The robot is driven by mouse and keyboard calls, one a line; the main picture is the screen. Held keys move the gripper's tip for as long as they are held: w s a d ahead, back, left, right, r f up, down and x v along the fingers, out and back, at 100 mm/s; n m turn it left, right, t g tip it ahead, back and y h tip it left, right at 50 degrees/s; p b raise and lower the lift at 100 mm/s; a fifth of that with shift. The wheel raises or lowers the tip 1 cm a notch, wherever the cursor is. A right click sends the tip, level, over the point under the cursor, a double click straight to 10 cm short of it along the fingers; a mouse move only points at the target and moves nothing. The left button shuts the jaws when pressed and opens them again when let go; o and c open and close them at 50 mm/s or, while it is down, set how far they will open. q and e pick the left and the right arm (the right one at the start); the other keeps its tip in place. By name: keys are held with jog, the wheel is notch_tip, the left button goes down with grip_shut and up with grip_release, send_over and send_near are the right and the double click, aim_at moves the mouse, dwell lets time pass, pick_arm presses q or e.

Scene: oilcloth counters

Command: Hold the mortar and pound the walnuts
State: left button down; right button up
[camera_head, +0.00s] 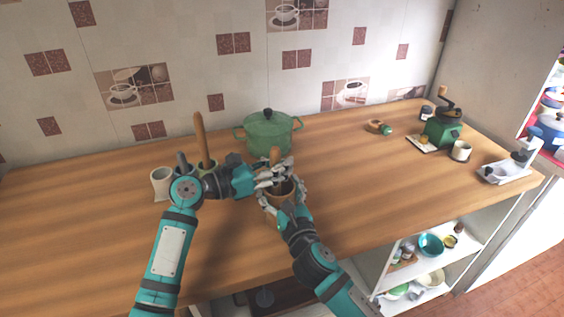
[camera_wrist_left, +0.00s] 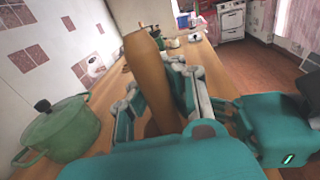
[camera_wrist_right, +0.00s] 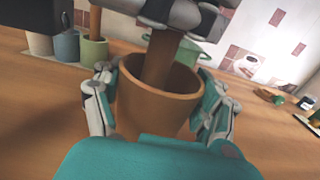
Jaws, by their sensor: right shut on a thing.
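The brown mortar (camera_wrist_right: 158,98) stands on the wooden counter, and its rim also shows in the head view (camera_head: 283,189). My right gripper (camera_head: 284,193) is shut on the mortar, with one finger on each side of it in the right wrist view. The wooden pestle (camera_wrist_left: 146,70) stands slightly tilted with its lower end inside the mortar; its top also shows in the head view (camera_head: 275,153). My left gripper (camera_head: 272,174) has its fingers closed around the pestle above the mortar. No walnuts can be seen; the mortar's inside is mostly hidden.
A green lidded pot (camera_head: 268,134) stands just behind the mortar. Small cups, one a white cup (camera_head: 161,182), and a tall wooden stick (camera_head: 201,138) stand left, behind my left arm. A green coffee grinder (camera_head: 443,132) and a white mug (camera_head: 461,151) are far right. The counter between is clear.

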pick_arm(q)
jog(key=shift+f, duration=0.25)
jog(key=shift+r, duration=1.05)
jog(key=shift+d+r, duration=0.5)
jog(key=shift+d, duration=0.3)
jog(key=shift+f, duration=0.1)
